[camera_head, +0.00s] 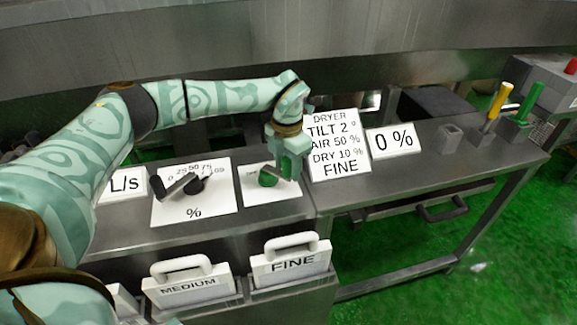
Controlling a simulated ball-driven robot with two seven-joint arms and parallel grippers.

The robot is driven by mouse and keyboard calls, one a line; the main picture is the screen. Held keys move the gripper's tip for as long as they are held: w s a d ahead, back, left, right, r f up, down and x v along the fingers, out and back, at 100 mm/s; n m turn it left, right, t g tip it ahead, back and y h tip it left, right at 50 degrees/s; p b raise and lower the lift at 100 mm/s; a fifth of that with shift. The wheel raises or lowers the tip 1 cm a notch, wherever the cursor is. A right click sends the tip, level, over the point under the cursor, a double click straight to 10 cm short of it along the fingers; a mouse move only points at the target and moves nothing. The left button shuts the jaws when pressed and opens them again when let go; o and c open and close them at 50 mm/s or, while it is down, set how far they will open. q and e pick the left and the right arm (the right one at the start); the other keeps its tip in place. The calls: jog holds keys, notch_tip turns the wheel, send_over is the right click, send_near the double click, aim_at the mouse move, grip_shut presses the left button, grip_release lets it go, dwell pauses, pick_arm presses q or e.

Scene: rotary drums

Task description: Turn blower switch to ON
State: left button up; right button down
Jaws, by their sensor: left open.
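A green round knob (268,177), apparently the blower switch, sits on a white plate (287,190) on the metal counter. My left gripper (284,168) is open and reaches down over this plate. Its fingers are at the knob, and they partly hide the knob and the plate's markings. I cannot tell whether they touch the knob or which way the switch points. My right gripper is not in view.
A black lever dial (190,186) on a % plate stands left of the switch. A DRYER sign (336,146) and a 0 % sign (394,140) stand to the right. MEDIUM (188,286) and FINE (291,262) handled boxes sit in front. The right counter front is clear.

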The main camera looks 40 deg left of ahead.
pick_arm(q)
grip_shut()
